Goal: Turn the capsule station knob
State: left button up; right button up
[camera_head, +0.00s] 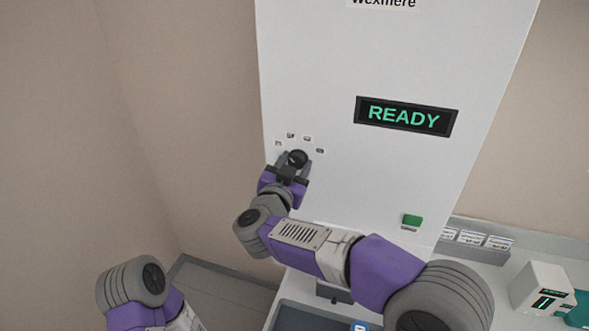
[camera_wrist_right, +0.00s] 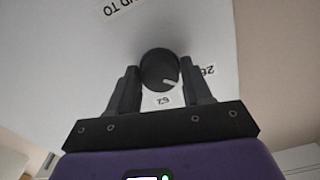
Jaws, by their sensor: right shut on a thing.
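The capsule station (camera_head: 330,60) is a tall white panel with a lit display (camera_head: 406,116) reading READY. Its black round knob (camera_head: 298,157) sits at the lower left of the panel, with small labels around its upper side. In the right wrist view the knob (camera_wrist_right: 159,70) shows a white pointer line aimed to the lower right. My right gripper (camera_head: 293,165) has its two fingers on either side of the knob and is shut on it. My left arm shows at the lower left, but its gripper is not visible.
A green button (camera_head: 412,220) sits on the panel's lower right. Labelled small boxes (camera_head: 472,237) and a white device (camera_head: 543,288) stand on the counter at right. A dark tray (camera_head: 300,316) lies below the panel. The wall at left is bare.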

jog(key=m+b, duration=0.3)
jog(key=m, duration=0.2)
jog(key=shift+f, duration=0.1)
dwell(0.4)
jog(key=o, duration=1)
jog(key=shift+o, duration=0.2)
jog(key=b+v, duration=0.1)
jog(key=v, duration=0.6)
jog(key=shift+s, duration=0.3)
jog(key=shift+a, duration=0.1)
